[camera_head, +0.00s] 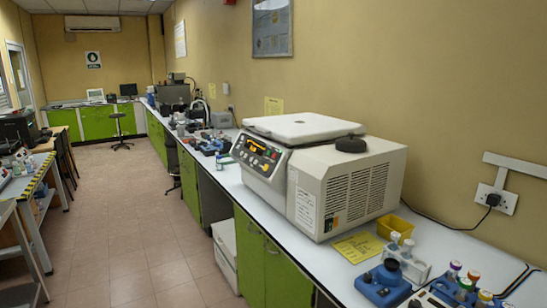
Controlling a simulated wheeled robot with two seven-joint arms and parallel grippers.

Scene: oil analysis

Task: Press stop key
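A beige centrifuge (345,188) stands on the white bench in the middle right of the head view. Its control panel (258,154) faces left on the slanted front and bears several coloured keys and a small lit orange display. The keys are too small to read, so I cannot tell which is the stop key. The centrifuge's white lid (303,127) looks shut. Neither of my grippers is in view.
Beside the centrifuge lie a yellow card (358,247) and a yellow tray (395,228). A blue mixer (383,285) and a rack of capped vials (462,288) stand in front. Other instruments (208,138) line the bench behind. The tiled floor (145,230) at left is clear.

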